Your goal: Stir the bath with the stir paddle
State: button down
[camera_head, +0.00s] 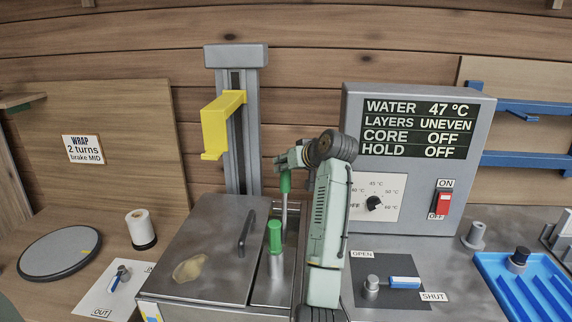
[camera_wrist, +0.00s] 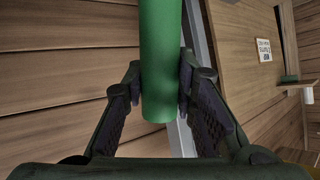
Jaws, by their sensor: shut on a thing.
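The stir paddle's green handle (camera_head: 285,184) stands upright, with a pale metal shaft below it; its lower end is hidden. My gripper (camera_head: 284,164) is shut on this handle above the bath's right part. In the wrist view the green handle (camera_wrist: 160,60) is between the two dark fingers of my gripper (camera_wrist: 164,88). The bath (camera_head: 205,262) is a grey metal tank whose lid with a dark bar handle covers its left part. A second green-topped piece (camera_head: 275,236) stands in front of the paddle on a metal cylinder. The panel display (camera_head: 418,128) reads water 47 °C, layers uneven, core off, hold off.
A yellow bracket (camera_head: 222,122) on a grey column stands behind the bath. The control box (camera_head: 360,105), with a dial and red switch, is right of my arm. An open/shut valve plate (camera_head: 405,297) is in front. A blue tray (camera_head: 528,290) lies at far right.

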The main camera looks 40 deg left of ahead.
jog(key=c, duration=1.3)
grip_release()
jog(key=v, duration=1.2)
